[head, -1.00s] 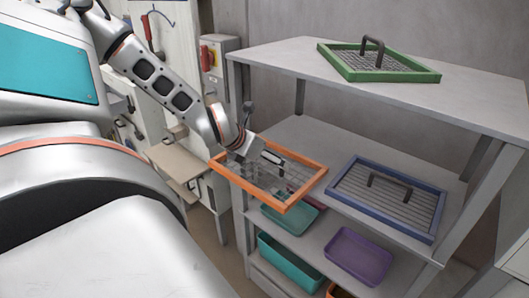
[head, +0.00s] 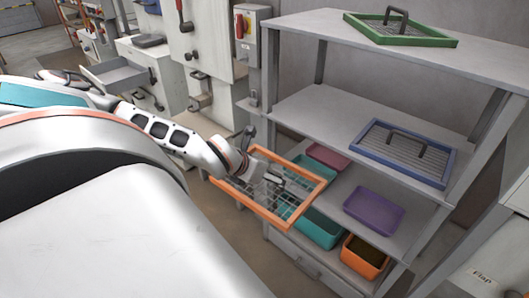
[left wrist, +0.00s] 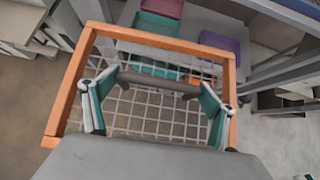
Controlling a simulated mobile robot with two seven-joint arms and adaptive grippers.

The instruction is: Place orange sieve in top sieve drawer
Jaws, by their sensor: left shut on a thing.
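The orange sieve (head: 283,156), a square orange frame with a wire mesh, is held by my left gripper (head: 270,182) in front of the shelf's left side. In the left wrist view the orange sieve (left wrist: 160,40) fills the middle. My left gripper (left wrist: 155,92) has its fingers at both ends of the sieve's dark handle (left wrist: 160,84). A grey drawer (head: 118,76) stands pulled out of the machine at the upper left, beyond my left arm; I cannot tell whether it is the top sieve drawer. My right gripper is not in view.
A grey shelf unit (head: 300,108) stands on the right. It carries a green sieve (head: 435,42) on top, a blue sieve (head: 437,178) below, and purple (head: 374,211), teal (head: 325,236) and orange bins (head: 360,268) lower down. Open floor lies left of the shelf.

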